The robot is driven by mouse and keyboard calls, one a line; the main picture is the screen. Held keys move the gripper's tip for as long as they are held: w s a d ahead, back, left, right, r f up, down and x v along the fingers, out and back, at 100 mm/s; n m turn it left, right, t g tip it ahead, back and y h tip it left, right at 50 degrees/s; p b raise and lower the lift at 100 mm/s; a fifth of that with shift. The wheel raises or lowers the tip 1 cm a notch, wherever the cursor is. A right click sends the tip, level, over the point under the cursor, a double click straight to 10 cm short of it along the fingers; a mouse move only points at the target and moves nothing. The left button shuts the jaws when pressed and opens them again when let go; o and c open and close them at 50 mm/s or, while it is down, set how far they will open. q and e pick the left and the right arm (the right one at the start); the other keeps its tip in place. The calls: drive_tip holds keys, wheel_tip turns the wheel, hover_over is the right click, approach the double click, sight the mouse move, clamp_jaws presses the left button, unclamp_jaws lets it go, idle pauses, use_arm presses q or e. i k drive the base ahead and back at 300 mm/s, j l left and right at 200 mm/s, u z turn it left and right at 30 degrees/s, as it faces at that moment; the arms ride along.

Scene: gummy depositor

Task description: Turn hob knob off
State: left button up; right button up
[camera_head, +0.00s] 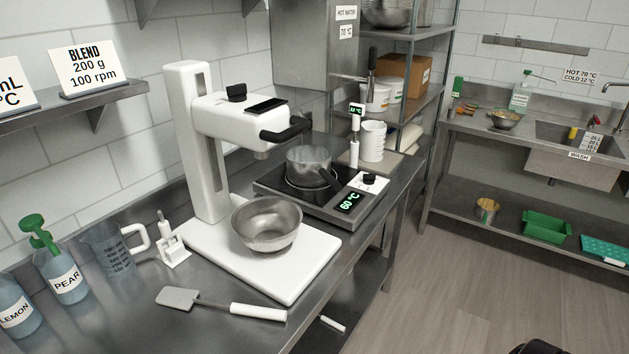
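The hob (290,203) is a flat dark unit on the steel counter. Its black knob (369,178) sits on a small white panel at the hob's right corner. A display (350,201) beside the knob is lit green and reads 60 °C. A steel pot (308,165) stands on the hob, with a thin dark handle or rod slanting near its right side. The knob's exact pointer position is too small to tell. Neither of my grippers shows clearly; only a dark shape is cut off at the bottom right edge.
A white stand mixer (205,140) with a steel bowl (267,222) stands left of the hob. A spatula (220,304) lies near the counter's front edge. A thermometer (355,135) and white beakers (373,141) stand behind the hob. The floor (470,290) at right is clear.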

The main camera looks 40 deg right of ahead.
sight(368, 178)
drive_tip(key=z, duration=1.5)
